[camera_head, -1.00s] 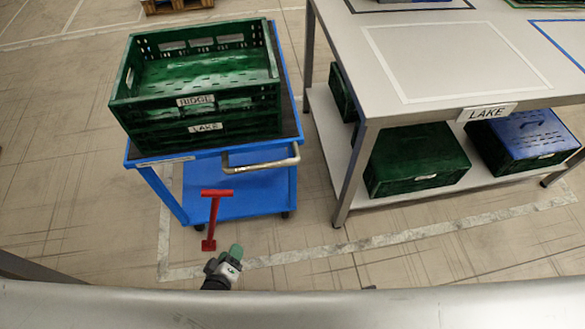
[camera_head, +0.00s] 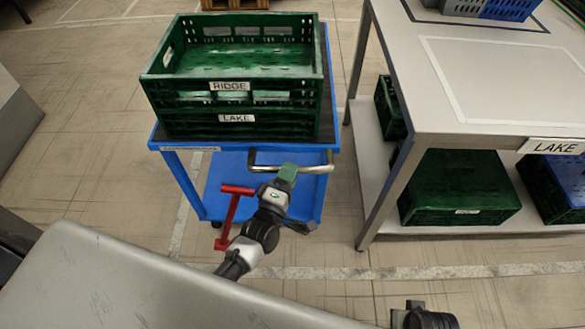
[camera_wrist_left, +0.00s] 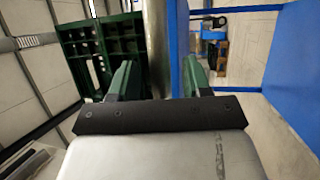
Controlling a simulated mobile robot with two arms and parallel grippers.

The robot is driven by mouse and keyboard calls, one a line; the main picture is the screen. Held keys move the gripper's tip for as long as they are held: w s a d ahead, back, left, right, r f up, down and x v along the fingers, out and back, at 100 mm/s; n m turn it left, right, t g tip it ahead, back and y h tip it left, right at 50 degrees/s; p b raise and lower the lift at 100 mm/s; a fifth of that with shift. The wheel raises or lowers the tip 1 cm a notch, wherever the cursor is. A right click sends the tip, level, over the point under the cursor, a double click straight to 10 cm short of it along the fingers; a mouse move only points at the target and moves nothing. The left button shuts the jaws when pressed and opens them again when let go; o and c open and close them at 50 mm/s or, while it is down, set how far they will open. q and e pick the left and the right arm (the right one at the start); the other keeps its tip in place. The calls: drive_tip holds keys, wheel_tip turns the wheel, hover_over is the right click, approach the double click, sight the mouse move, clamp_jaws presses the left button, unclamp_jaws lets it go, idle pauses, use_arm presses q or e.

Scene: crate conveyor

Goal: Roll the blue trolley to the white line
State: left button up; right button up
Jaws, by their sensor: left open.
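The blue trolley (camera_head: 183,180) stands left of the table in the head view, with a metal push handle (camera_head: 318,168) on its near side. Two stacked green crates ride on it, RIDGE (camera_head: 185,98) above LAKE (camera_head: 185,127). My left gripper (camera_head: 287,172) is open at the handle. In the left wrist view the metal handle bar (camera_wrist_left: 157,40) runs upright between the open green fingers, which do not clearly touch it. A red T-shaped lever (camera_head: 230,215) rises at the trolley's near left. Pale white lines (camera_head: 420,272) run along the floor; which is the task's is unclear.
A grey table (camera_head: 480,105) labelled LAKE stands close right of the trolley, with green crates (camera_head: 460,190) and a blue one on its lower shelf. A pallet (camera_head: 260,4) lies at the far back. Floor left of the trolley (camera_head: 90,130) is clear.

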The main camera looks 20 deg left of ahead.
use_arm(q)
drive_tip(key=shift+x, duration=0.95)
clamp_jaws()
